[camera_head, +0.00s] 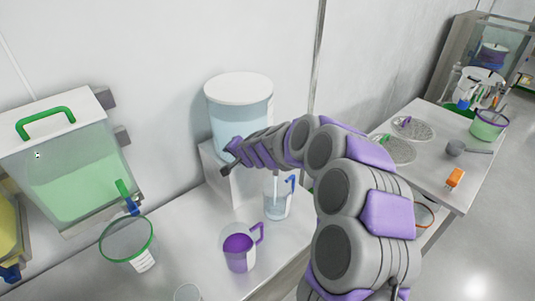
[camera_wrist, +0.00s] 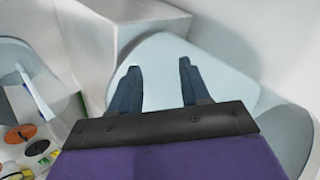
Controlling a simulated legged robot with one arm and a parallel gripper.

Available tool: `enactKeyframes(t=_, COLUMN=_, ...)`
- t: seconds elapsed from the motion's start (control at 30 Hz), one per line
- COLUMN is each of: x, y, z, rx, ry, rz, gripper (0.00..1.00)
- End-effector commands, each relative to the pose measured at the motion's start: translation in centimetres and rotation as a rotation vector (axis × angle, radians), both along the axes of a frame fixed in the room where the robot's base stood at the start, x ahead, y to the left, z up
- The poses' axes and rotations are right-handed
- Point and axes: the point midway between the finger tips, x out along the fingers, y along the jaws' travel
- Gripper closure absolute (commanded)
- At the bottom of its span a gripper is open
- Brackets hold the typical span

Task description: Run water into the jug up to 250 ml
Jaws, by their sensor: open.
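The clear jug (camera_head: 277,205) with a blue handle stands on the bench just right of the white stand. It holds some pale blue water, and a thin pale vertical streak shows above it, like a stream. I cannot read its level marks. The water tank (camera_head: 228,128), pale blue with a white lid, sits on the stand; my arm covers its lower right part and its tap. My gripper (camera_head: 229,160) is in front of the tank's lower part. In the wrist view my gripper (camera_wrist: 157,88) is open, with nothing seen between the fingers; a pale streak also shows at the left.
A jug (camera_head: 238,255) with purple contents stands front left of the clear jug. A green-rimmed container (camera_head: 127,243) is under a green-filled hopper (camera_head: 75,165). A side table (camera_head: 440,165) at right holds a grey scoop (camera_head: 455,148) and an orange object (camera_head: 455,178).

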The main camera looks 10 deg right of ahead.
Motion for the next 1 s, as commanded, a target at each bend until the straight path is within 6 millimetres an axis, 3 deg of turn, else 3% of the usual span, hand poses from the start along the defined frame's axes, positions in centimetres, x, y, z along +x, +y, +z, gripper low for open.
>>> enactKeyframes(t=0.2, x=-0.8, y=1.9, z=-3.4, rx=-0.154, ry=-0.047, rz=-0.132, gripper=0.54)
enactKeyframes(t=0.5, x=-5.0, y=1.1, z=-6.5, rx=-0.496, ry=-0.17, rz=-0.345, gripper=0.54)
enactKeyframes(t=0.67, x=-8.4, y=-0.2, z=-6.0, rx=-0.714, ry=-0.277, rz=-0.437, gripper=0.54)
enactKeyframes(t=0.9, x=-12.9, y=-1.6, z=-2.7, rx=-0.994, ry=-0.463, rz=-0.533, gripper=0.54)
enactKeyframes(t=1.0, x=-14.0, y=-1.6, z=-1.6, rx=-1.057, ry=-0.514, rz=-0.552, gripper=0.54)
